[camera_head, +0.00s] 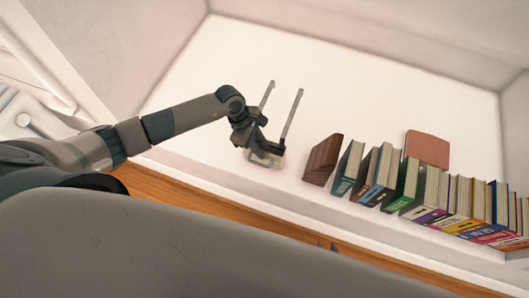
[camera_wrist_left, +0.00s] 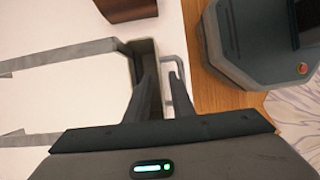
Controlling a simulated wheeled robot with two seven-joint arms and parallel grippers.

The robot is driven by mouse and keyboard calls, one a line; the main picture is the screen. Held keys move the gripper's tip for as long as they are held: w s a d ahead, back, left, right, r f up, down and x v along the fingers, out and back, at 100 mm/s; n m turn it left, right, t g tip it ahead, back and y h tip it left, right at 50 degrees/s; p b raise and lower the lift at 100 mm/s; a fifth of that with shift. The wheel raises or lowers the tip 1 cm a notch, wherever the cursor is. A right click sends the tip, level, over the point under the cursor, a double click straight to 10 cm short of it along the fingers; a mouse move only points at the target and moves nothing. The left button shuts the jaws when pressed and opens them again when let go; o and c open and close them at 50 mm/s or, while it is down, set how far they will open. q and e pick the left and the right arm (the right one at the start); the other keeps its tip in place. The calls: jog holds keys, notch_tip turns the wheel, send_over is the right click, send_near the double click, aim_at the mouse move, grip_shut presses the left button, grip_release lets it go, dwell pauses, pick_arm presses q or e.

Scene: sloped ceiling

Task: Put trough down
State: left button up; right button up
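The trough appears to be a dark, narrow box-shaped piece (camera_wrist_left: 145,52) with two long grey arms reaching to the left in the left wrist view. In the head view its two thin arms (camera_head: 291,113) stick out past my left gripper (camera_head: 262,150), over the white surface. In the left wrist view the fingers of my left gripper (camera_wrist_left: 161,80) are close together, with the trough's dark end between them. Whether the trough touches the surface below is hard to tell. My right gripper is mostly hidden; only small dark tips, perhaps its fingers, show behind a large grey foreground part.
A row of books (camera_head: 405,187) stands right of my left gripper, starting with a brown block (camera_head: 323,160); a reddish-brown book (camera_head: 428,149) leans behind it. The white surface (camera_head: 330,85) is clear behind the gripper. A wooden strip (camera_head: 180,190) runs along its front.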

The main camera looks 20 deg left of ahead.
pick_arm(q)
jog(key=b+v, duration=0.1)
jog(key=v, duration=0.6)
jog(key=shift+a+r, duration=0.15)
jog(key=shift+r, duration=0.2)
